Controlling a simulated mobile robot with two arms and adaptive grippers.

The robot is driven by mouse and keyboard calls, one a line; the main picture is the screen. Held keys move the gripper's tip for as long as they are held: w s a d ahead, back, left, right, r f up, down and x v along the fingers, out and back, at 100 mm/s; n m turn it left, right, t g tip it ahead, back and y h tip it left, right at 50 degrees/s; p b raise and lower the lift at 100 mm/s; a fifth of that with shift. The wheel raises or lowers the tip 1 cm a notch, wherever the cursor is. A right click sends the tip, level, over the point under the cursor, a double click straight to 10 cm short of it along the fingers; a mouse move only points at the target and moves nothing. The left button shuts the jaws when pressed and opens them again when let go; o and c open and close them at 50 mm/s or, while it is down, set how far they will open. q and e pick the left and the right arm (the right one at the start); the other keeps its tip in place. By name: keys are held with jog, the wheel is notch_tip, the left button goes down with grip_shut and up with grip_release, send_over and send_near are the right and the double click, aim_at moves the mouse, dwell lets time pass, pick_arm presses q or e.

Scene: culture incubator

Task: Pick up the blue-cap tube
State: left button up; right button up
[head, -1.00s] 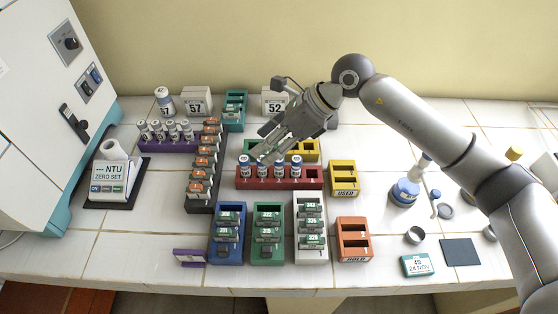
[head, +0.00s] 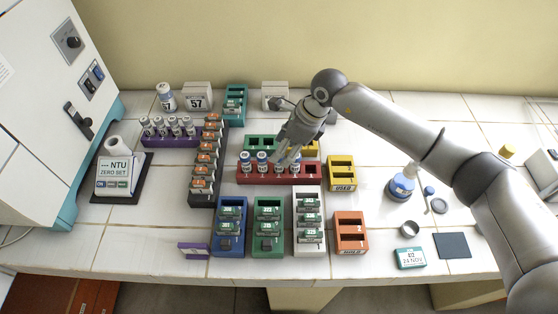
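Several small tubes with blue-and-white caps stand upright in the red rack (head: 250,180) at the middle of the bench; one of them is the leftmost tube (head: 246,160). My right gripper (head: 287,156) reaches down from the upper right, its fingertips at the right-hand tubes of this rack. The fingers partly cover those tubes, and I cannot tell whether they touch or grip one. More vials (head: 174,126) stand in a purple rack (head: 155,141) to the left. My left gripper is not in view.
A black rack (head: 201,201) of orange-labelled pieces stands left of the red rack. Blue (head: 229,251), green (head: 268,252) and white (head: 308,248) racks stand in front. Yellow (head: 342,188) and orange (head: 350,248) bins are to the right. A blue-based bottle (head: 402,186) stands farther right.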

aim_at(279, 166)
jog(key=shift+x, duration=1.3)
jog(key=shift+c, duration=0.4)
jog(key=c, duration=1)
jog(key=shift+r, duration=0.1)
